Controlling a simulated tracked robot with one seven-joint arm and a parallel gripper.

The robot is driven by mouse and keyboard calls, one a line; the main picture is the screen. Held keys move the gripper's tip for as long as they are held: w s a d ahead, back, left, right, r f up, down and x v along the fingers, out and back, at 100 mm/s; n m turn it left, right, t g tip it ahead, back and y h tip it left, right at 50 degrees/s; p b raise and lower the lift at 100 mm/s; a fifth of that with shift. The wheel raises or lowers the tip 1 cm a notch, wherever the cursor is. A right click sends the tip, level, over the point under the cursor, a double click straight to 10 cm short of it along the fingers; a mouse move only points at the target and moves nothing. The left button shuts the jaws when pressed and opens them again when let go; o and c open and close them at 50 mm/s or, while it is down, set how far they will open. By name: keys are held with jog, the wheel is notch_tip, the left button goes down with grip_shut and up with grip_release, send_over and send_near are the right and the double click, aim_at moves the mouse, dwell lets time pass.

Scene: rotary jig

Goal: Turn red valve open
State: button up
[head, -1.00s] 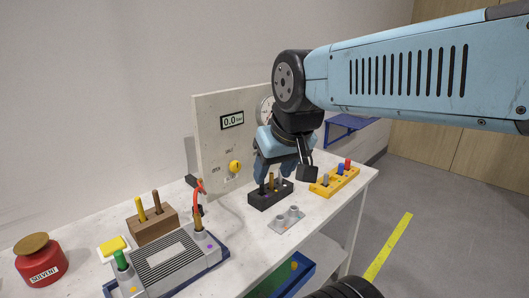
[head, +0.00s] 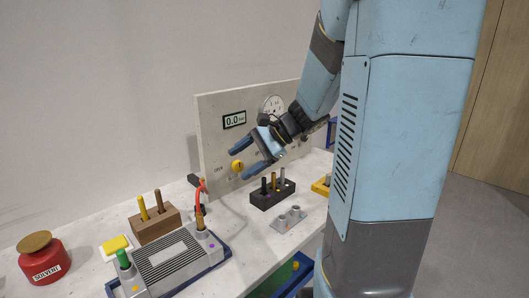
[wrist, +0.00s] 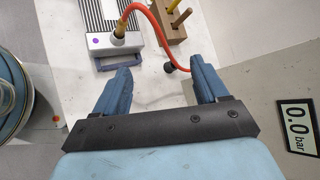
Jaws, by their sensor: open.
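I cannot make out a red valve in either view. The upright panel (head: 212,135) carries a 0.0 bar display (head: 234,120), a round gauge (head: 272,104) and a yellow knob (head: 237,166). The display also shows at the right of the wrist view (wrist: 299,127). My gripper (head: 245,160) is open and empty, pointing left in front of the panel. In the head view its fingertips appear around the yellow knob, but I cannot tell whether they touch it. My wrist and arm hide the panel's right part.
An orange-red hose (head: 201,190) rises from a grey ribbed device (head: 172,262) on the white bench. A wooden block (head: 155,222) with pegs, a black peg block (head: 272,196), a grey socket plate (head: 288,220) and a red solvent can (head: 43,262) stand around it.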

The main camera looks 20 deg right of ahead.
jog(key=w+d+f+m+t+h, duration=0.1)
jog(key=w+d+f+m+t, duration=0.4)
jog(key=d, duration=0.5)
jog(key=w+d+f+m+t+h, duration=0.1)
jog(key=w+d+f+m+t, duration=0.35)
jog(key=d+m, duration=0.35)
jog(key=w+d+f+m+t+h, duration=0.2)
jog(key=w+d+f+m+t, duration=0.3)
jog(key=d, duration=0.6)
jog(key=w+a, duration=0.2)
jog(key=w, duration=0.4)
jog(key=w+a+r+g, duration=0.1)
jog(key=w+a, duration=0.1)
jog(key=w, duration=0.5)
jog(key=shift+a+m, duration=0.3)
jog(key=shift+a, duration=0.05)
jog(key=shift+s, duration=0.1)
jog(key=shift+c, duration=0.2)
jog(key=shift+r, duration=0.1)
jog(key=c, duration=1)
jog(key=shift+d, duration=0.1)
